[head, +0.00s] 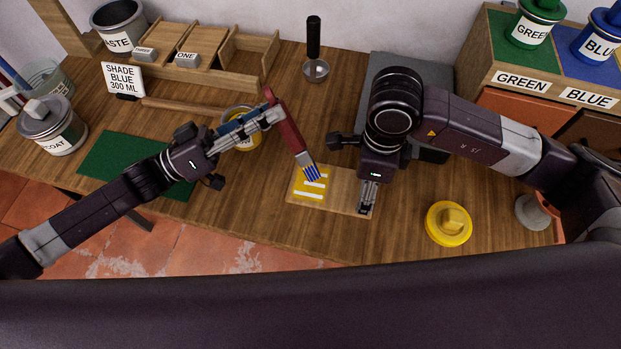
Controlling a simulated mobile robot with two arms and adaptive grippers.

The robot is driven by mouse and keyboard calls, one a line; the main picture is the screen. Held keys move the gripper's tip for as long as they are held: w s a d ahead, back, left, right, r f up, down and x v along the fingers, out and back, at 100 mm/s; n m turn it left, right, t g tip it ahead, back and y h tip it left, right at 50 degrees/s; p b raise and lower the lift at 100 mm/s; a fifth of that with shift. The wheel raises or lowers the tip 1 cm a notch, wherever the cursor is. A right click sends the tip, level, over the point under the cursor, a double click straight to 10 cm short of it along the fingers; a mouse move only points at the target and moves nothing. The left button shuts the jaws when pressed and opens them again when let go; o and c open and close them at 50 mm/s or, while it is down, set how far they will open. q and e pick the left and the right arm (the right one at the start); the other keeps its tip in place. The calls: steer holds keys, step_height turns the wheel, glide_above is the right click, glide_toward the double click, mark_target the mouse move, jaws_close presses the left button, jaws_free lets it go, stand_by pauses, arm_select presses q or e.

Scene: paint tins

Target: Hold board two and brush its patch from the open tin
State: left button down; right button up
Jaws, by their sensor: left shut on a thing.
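My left gripper (272,112) is shut on a brush with a dark red handle (287,128) and blue bristles (311,173). The brush slants down to the right. Its bristles are over the yellow patch with white stripes (309,193) on a light wooden board (343,190); I cannot tell if they touch. My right gripper (366,211) points down at the board's right end, its fingers close together, and covers part of it. The open tin (242,143) with yellow at its rim stands behind my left gripper, partly hidden. No number shows on the board.
A yellow lid (449,223) lies to the right. A green mat (113,157) and a lidded coat tin (55,128) are at left. Wooden holders (250,60), a "SHADE BLUE 300 ML" card (123,78) and a ladle (315,69) are behind. Green (531,30) and blue (597,42) tins stand back right.

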step_height(320, 180, up, 12)
stand_by(0.5)
